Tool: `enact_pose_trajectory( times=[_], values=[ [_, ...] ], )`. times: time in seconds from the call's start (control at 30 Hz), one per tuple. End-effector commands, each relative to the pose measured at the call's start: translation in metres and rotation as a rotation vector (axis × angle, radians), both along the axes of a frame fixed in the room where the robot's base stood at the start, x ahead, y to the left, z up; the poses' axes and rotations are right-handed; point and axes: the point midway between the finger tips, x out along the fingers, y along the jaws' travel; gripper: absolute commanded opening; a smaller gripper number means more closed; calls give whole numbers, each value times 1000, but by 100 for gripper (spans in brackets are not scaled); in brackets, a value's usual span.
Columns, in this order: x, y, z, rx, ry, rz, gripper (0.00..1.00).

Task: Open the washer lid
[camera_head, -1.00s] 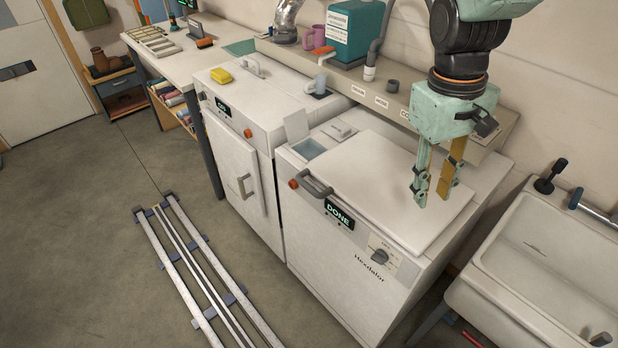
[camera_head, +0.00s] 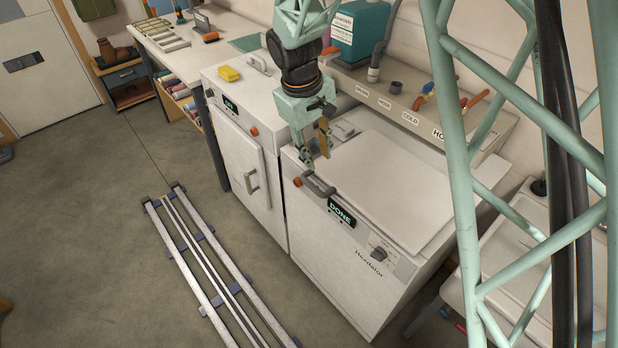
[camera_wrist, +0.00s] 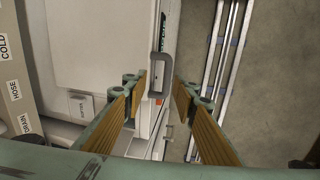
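The washer (camera_head: 345,258) is the white machine with a DONE display. Its flat white lid (camera_head: 390,190) lies closed on top; it also shows in the wrist view (camera_wrist: 100,45). A grey loop handle (camera_head: 319,187) sits at the lid's front left edge. My gripper (camera_head: 316,156) points down just above and behind this handle, over the washer's left part. In the wrist view, the fingers (camera_wrist: 160,95) are spread apart with nothing between them, and the handle (camera_wrist: 155,85) shows beyond the tips. I cannot tell the exact gap; no contact shows.
A labelled ledge (camera_head: 400,105) with valves runs behind the washer. A sink (camera_head: 490,262) stands at right, partly hidden by my mast. Floor rails (camera_head: 205,255) lie in front.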

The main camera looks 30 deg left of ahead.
Motion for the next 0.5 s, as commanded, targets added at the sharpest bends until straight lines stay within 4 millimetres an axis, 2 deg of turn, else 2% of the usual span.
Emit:
enact_pose_trajectory(
  times=[0.03, 0.1, 0.2, 0.5],
  values=[
    [-3, 13, -2, 0, -3, 16, 26],
    [-5, 26, -5, 3, -8, 31, 26],
    [-8, 37, -9, 4, -12, 44, 26],
    [-9, 43, -11, 5, -15, 52, 26]
  ],
)
